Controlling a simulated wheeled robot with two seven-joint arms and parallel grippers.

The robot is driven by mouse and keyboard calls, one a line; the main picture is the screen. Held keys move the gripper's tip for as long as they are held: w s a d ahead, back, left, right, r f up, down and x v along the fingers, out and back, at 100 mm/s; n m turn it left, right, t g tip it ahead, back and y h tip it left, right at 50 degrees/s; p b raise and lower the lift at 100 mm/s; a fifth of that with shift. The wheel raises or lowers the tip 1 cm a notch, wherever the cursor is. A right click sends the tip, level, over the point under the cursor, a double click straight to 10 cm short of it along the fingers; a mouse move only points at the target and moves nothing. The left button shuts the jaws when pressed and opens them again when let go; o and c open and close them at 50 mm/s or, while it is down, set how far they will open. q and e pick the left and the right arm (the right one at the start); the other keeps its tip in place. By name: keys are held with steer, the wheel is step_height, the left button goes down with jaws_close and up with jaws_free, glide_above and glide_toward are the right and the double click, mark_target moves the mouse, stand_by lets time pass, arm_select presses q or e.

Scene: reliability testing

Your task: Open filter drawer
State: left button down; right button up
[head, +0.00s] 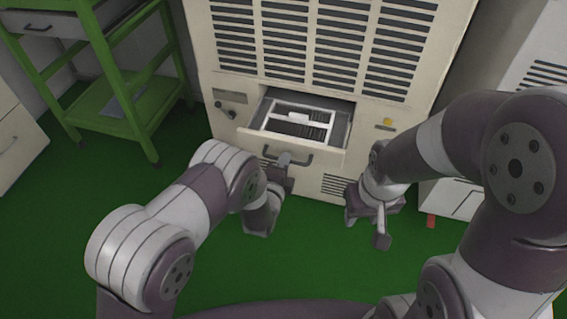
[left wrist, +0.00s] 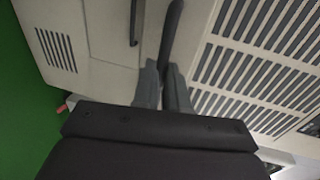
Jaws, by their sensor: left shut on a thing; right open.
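The filter drawer (head: 327,152) is at the bottom of the beige cabinet and stands pulled out. A white-framed filter (head: 299,119) with dark slats lies inside it. A dark bar handle (head: 297,161) is on the drawer front. My left gripper (head: 285,160) is shut on the handle at its left part. In the left wrist view, its fingers (left wrist: 163,84) close around a dark bar. My right gripper (head: 367,226) is open and empty, below and right of the drawer, over the green floor.
The tall vented cabinet (head: 222,57) rises behind the drawer. A green metal rack (head: 116,88) stands at the left. A white unit with a red foot (head: 431,221) is at the right. Green floor is clear in front of the drawer.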

arm_select(q)
steer(key=c, duration=1.2)
jaws_free()
steer(key=shift+o, duration=0.2)
steer(key=p+v, duration=0.2)
steer(key=v, duration=1)
steer(key=shift+s, duration=0.3)
